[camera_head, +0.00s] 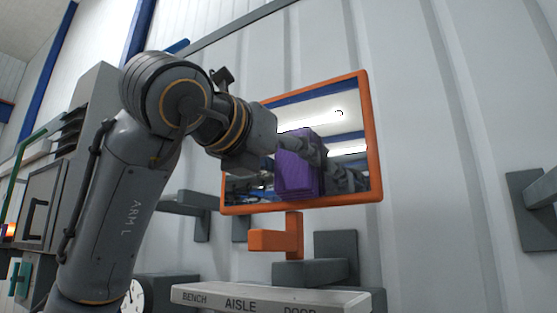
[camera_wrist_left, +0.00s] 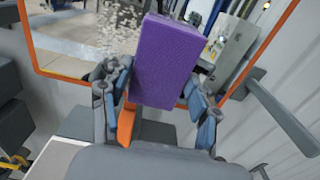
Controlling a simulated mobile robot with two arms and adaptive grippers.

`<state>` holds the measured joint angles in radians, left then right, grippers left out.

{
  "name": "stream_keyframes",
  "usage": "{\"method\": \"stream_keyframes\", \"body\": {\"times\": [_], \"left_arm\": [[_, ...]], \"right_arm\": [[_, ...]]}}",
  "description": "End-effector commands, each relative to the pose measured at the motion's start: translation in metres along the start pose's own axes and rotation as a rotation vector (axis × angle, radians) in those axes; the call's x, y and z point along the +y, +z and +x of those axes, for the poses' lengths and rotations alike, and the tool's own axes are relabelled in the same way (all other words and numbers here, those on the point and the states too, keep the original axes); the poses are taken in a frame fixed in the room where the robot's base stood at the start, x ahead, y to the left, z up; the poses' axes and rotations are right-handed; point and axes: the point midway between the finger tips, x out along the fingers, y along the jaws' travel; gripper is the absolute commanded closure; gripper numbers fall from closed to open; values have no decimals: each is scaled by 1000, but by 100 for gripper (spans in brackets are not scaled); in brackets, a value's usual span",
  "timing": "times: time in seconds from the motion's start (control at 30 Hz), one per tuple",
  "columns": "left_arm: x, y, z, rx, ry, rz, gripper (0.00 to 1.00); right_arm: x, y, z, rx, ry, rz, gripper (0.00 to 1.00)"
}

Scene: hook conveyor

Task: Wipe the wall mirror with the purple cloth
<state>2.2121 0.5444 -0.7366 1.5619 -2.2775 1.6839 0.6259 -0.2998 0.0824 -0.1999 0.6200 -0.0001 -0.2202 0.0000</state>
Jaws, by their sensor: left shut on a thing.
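The wall mirror has an orange frame (camera_head: 373,140) and hangs on the pale panelled wall. Its frame also shows in the left wrist view (camera_wrist_left: 266,45). My left gripper (camera_head: 281,152) is in front of the mirror's left half, shut on the purple cloth (camera_head: 294,172), a thick block-like pad. In the left wrist view, the cloth (camera_wrist_left: 168,62) sits between the fingers and covers part of the mirror. A pale speckled patch (camera_wrist_left: 115,28) shows in the mirror there. I cannot tell whether the cloth touches the glass. My right gripper is out of view.
An orange hook bracket (camera_head: 293,236) and a grey bracket (camera_head: 322,270) stick out below the mirror. A sign reading BENCH, AISLE, DOOR (camera_head: 270,298) stands lower. Another grey bracket (camera_head: 538,195) is at far right. The wall between it and the mirror is clear.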

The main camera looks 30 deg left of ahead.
Motion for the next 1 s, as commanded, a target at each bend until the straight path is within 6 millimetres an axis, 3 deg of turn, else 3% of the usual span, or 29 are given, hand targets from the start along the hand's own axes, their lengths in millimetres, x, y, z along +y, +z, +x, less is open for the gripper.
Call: {"method": "stream_keyframes", "body": {"times": [0.2, 0.4, 1.0], "left_arm": [[-20, 0, 2, 1, -1, 2, 65], [-24, -1, 2, 1, 0, 0, 65], [12, -1, 3, 3, 2, -2, 65]], "right_arm": [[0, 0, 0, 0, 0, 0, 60], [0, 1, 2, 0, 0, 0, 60], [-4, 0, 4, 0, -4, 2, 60]]}}
